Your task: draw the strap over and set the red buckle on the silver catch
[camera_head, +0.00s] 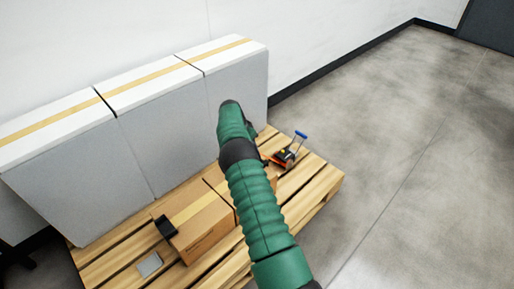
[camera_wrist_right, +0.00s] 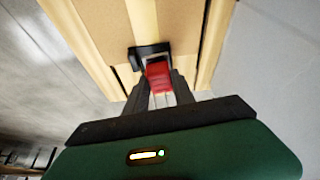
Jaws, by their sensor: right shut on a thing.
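The red buckle (camera_wrist_right: 158,76) is between the fingers of my right gripper (camera_wrist_right: 161,88), which is shut on it in the right wrist view. A black bracket-like part (camera_wrist_right: 150,50) lies just beyond the buckle; I cannot tell whether they touch. In the head view my green right arm hides its own gripper and the buckle. A flat silver-grey plate (camera_head: 150,264), perhaps the silver catch, lies at the pallet's front left. I cannot make out the strap clearly. My left gripper is not in view.
A cardboard box (camera_head: 203,224) with a black piece (camera_head: 165,227) at its left end sits on the wooden pallet (camera_head: 322,180). A blue-handled device (camera_head: 290,150) stands towards the pallet's right. Tall grey-white boxes (camera_head: 155,145) line the back. The floor at right is clear.

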